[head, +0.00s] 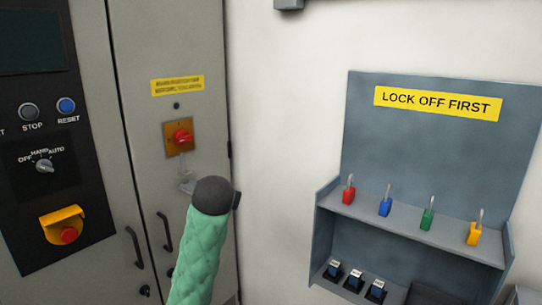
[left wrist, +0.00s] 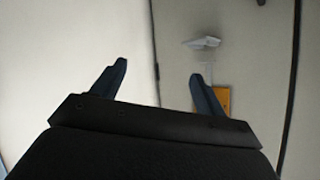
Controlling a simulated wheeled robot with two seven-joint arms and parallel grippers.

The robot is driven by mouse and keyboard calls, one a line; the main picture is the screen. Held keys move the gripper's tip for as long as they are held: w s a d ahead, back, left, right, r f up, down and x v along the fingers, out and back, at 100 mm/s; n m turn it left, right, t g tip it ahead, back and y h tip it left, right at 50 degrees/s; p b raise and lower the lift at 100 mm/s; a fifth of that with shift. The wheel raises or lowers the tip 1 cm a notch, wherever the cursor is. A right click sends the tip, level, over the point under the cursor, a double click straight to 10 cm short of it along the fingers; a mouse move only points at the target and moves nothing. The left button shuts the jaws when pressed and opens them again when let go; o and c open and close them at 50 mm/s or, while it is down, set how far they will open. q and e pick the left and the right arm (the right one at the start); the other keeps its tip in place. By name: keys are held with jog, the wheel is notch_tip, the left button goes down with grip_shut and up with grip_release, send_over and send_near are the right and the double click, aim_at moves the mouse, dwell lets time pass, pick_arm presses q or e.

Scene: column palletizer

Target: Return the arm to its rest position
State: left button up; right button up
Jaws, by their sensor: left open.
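My left gripper (left wrist: 158,78) is open and empty in the left wrist view, its two dark fingers apart in front of the pale cabinet door. In the head view my green-sleeved left arm rises from the bottom to a dark wrist, which hides the fingers. The wrist is below and right of a red rotary switch (head: 182,137) on an orange plate. A pale, see-through piece (head: 187,182) hangs below the switch; it also shows beyond the fingers in the left wrist view (left wrist: 203,43), near the orange plate (left wrist: 223,98). My right gripper is not in view.
A grey lock station (head: 432,140) at right holds red (head: 348,194), blue (head: 385,206), green (head: 427,219) and yellow (head: 474,234) padlocks on its shelf. Dark tagged items (head: 354,281) sit below. A control panel (head: 92,195) and door handles (head: 164,232) are at left.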

pick_arm(q)
jog(key=s+f+g+h, duration=0.1)
jog(key=s+f+g, duration=0.4)
jog(key=s+f, duration=1.7)
jog(key=s+a+f+g+h, duration=0.1)
jog(key=s+f+g, duration=0.4)
jog(key=s+f, duration=1.7)
jog(key=s+h, duration=0.1)
jog(key=s, duration=0.3)
jog(key=shift+s+f+g, duration=0.15)
jog(key=shift+s+g, duration=0.15)
